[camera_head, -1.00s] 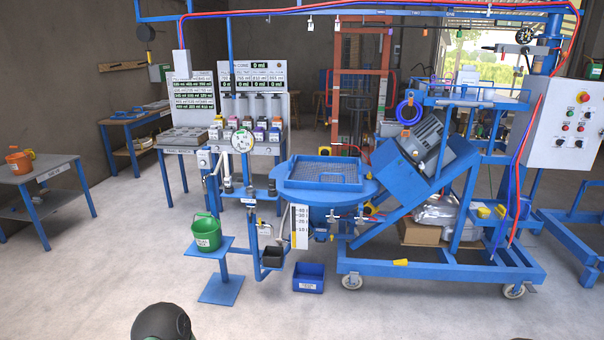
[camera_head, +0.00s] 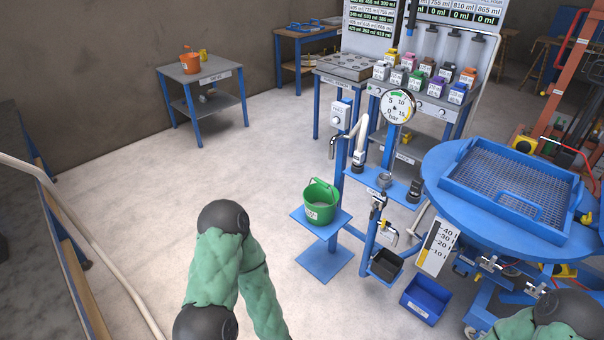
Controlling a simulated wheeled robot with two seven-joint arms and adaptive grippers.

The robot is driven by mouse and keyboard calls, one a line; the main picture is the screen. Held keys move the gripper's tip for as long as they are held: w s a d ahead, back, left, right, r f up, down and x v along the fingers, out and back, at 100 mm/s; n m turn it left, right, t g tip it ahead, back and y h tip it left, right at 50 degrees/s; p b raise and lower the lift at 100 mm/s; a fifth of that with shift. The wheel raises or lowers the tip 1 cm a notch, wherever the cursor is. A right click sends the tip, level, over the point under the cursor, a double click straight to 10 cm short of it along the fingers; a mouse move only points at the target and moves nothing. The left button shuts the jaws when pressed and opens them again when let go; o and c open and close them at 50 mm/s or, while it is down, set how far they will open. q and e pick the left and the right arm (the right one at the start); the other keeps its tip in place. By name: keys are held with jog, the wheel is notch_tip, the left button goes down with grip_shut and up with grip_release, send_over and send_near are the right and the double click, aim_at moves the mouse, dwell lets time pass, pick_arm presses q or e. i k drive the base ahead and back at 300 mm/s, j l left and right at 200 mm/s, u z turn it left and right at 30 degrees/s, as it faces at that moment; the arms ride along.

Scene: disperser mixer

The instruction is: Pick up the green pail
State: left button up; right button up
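The green pail (camera_head: 320,203) stands upright on a small blue pedestal platform (camera_head: 300,217), left of the blue machine. Part of my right arm shows at the bottom right corner. Neither gripper's fingers are in view.
A blue round table with a mesh tray (camera_head: 515,187) is at the right. A pressure gauge (camera_head: 397,107) and pipe stand behind the pail. The floor left of the pedestal is clear.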

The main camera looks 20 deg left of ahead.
aim_at(321, 198)
jog(key=i+j+u, duration=0.4)
jog(key=i, duration=0.3)
jog(key=i+u, duration=0.35)
jog(key=i, duration=0.4)
